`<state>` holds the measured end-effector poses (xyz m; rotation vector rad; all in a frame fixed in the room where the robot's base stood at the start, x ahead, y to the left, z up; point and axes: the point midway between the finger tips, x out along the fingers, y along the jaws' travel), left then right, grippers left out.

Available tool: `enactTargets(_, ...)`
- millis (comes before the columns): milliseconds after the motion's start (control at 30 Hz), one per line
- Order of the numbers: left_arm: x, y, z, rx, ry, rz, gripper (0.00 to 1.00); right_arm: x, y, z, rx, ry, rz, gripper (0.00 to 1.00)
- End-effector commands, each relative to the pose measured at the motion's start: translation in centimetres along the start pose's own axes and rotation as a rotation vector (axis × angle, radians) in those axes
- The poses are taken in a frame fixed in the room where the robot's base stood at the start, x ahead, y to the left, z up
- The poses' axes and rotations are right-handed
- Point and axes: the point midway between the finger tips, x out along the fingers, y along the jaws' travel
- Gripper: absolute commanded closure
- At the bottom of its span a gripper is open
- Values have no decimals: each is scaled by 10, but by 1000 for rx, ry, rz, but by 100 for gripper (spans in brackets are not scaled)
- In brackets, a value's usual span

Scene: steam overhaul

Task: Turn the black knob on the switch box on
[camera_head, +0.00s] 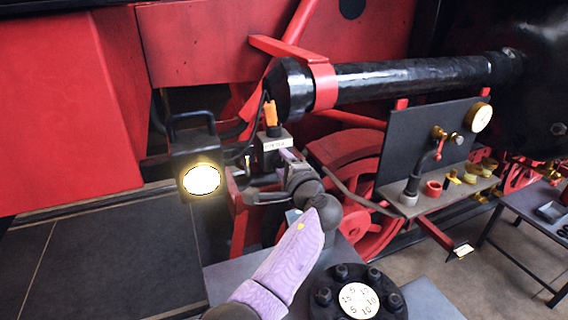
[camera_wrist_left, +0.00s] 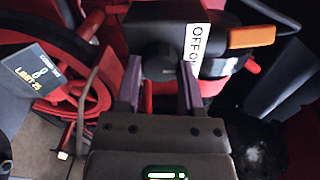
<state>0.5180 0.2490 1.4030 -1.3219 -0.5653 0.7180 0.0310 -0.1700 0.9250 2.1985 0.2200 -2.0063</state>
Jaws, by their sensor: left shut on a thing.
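The switch box (camera_head: 272,143) is a small grey box with a white label, in the middle of the head view below an orange plug. In the left wrist view the black knob (camera_wrist_left: 158,62) sits on the dark box beside a white OFF/ON label (camera_wrist_left: 196,50). My left gripper (camera_head: 287,158) reaches up to the box from below. Its two purple fingers in the left wrist view (camera_wrist_left: 160,88) are on either side of the knob, shut on it. The exact angle of the knob is hard to tell. My right gripper is not in view.
A lit lamp (camera_head: 200,178) stands left of the box. An orange plug (camera_head: 271,112) with a cable is above it. A black pipe (camera_head: 400,77) runs to the right. A gauge panel (camera_head: 428,150) and a black bolted flange (camera_head: 325,296) are at right and below.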

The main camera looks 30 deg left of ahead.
Motion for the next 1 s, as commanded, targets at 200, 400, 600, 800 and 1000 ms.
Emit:
enactTargets(200, 0, 0, 0, 1, 0, 0, 34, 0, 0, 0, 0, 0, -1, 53)
enactTargets(400, 0, 0, 0, 0, 0, 0, 16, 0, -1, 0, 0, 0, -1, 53)
enactTargets(600, -2, 0, 0, 0, 1, 0, 16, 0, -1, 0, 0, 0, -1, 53)
enactTargets(800, -39, 3, -2, -4, 5, 1, 16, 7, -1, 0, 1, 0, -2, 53)
enactTargets(1000, -84, 3, -1, -3, 3, 1, 16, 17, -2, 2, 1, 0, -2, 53)
